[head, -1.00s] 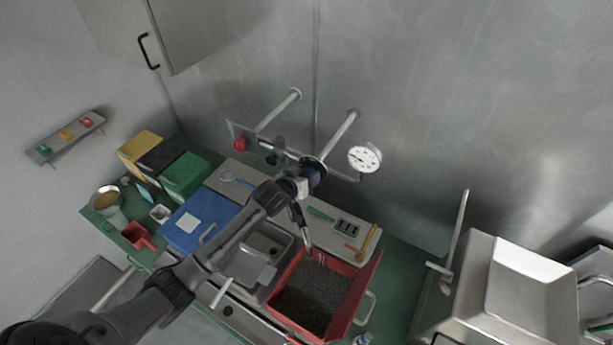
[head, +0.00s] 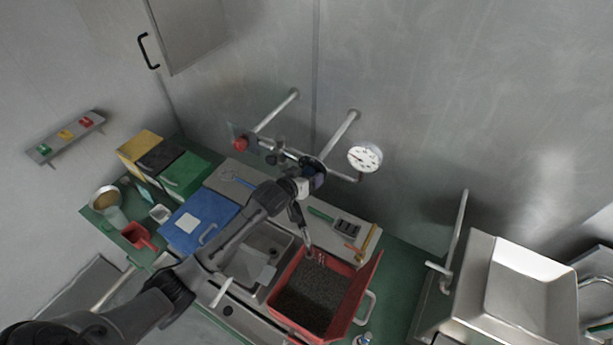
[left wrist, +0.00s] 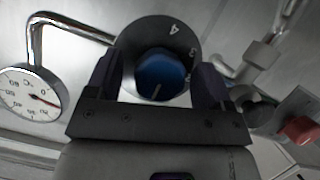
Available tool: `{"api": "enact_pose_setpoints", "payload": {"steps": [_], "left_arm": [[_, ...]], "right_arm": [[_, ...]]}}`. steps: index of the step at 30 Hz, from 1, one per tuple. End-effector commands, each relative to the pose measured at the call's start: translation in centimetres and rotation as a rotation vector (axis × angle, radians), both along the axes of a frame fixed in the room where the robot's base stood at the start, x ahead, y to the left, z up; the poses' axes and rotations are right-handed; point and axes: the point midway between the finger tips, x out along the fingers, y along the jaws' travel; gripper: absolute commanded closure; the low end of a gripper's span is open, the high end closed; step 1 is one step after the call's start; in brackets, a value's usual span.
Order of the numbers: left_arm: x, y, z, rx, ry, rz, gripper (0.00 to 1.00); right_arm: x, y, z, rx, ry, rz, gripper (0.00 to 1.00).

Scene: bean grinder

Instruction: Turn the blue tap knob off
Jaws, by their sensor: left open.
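The blue tap knob (left wrist: 161,76) sits in front of a dark round dial plate (left wrist: 160,35) with white numerals, 4 and 3 among them. A pale pointer line on the knob points toward the bottom of the left wrist view. My left gripper (left wrist: 160,82) is open, with one finger on each side of the knob. I cannot tell whether the fingers touch it. In the head view my left gripper (head: 313,176) is at the wall pipe and mostly hides the knob. My right gripper is not in view.
A white gauge (head: 365,158) hangs right of the tap, and a red knob (head: 241,143) is to its left. Metal pipes (head: 338,134) run from the wall. Below are a red bin of dark grains (head: 362,288) and a blue box (head: 185,238).

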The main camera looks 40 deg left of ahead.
Motion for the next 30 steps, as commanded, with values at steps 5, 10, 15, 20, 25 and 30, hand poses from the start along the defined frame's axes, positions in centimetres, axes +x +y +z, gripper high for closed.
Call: {"api": "enact_pose_setpoints", "payload": {"steps": [5, 10, 15, 20, 25, 30], "left_arm": [[-0.1, 0.0, 0.0, 0.000, 0.000, 0.000, 0.25], [-1.3, -0.1, 0.4, -0.001, -0.002, 0.000, 0.25], [-3.9, -0.3, 1.3, 0.000, -0.002, -0.001, 0.25], [-6.7, -0.5, 2.4, 0.000, -0.001, -0.002, 0.25], [-9.4, -0.6, 3.5, 0.001, -0.001, -0.001, 0.25], [-11.4, -0.8, 4.4, 0.000, 0.000, -0.001, 0.25]], "right_arm": [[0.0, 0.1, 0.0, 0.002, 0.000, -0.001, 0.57], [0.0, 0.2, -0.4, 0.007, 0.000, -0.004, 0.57], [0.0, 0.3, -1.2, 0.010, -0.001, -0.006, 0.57], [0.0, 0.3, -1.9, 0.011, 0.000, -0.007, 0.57], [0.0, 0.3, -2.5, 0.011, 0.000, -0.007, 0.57], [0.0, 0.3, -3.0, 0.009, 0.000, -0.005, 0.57]]}}
